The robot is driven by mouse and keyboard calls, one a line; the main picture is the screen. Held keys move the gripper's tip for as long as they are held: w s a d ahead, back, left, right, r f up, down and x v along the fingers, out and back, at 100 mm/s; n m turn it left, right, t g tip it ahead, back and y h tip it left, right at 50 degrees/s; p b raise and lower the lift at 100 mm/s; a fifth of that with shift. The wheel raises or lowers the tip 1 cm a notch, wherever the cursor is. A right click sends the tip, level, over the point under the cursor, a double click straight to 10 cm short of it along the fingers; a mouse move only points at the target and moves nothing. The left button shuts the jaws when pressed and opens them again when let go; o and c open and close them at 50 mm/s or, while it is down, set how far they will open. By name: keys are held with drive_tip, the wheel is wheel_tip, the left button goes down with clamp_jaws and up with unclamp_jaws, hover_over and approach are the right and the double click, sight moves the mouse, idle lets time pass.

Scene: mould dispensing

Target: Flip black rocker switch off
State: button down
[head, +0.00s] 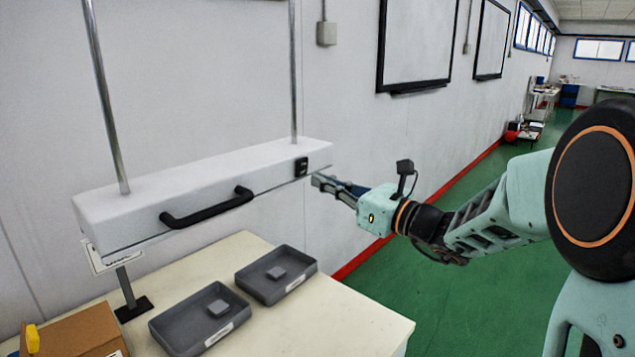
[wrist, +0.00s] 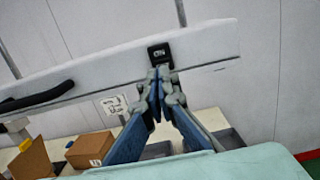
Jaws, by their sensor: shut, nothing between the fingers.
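The black rocker switch (head: 301,167) sits near the right end of the front face of a long white box (head: 150,205) hung on two metal rods. In the wrist view the switch (wrist: 159,54) shows light markings on its upper part; I cannot read its position for certain. My gripper (head: 317,181) is shut and empty, just right of the switch in the head view. In the wrist view the gripper tips (wrist: 160,73) lie just below the switch and overlap its lower edge. Whether they touch it I cannot tell.
A black handle (head: 207,208) sticks out of the box's front, left of the switch. Below, a pale table (head: 345,318) carries two grey trays (head: 165,333) (head: 308,268) with grey blocks, and a cardboard box (head: 85,335).

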drive_tip(key=r+v, duration=0.1)
drive_tip(key=v, duration=0.9)
drive_tip(key=shift+d+f+b, duration=0.15)
drive_tip(key=shift+f+b, duration=0.2)
drive_tip(key=shift+f, duration=0.2)
drive_tip(key=shift+s+f, duration=0.1)
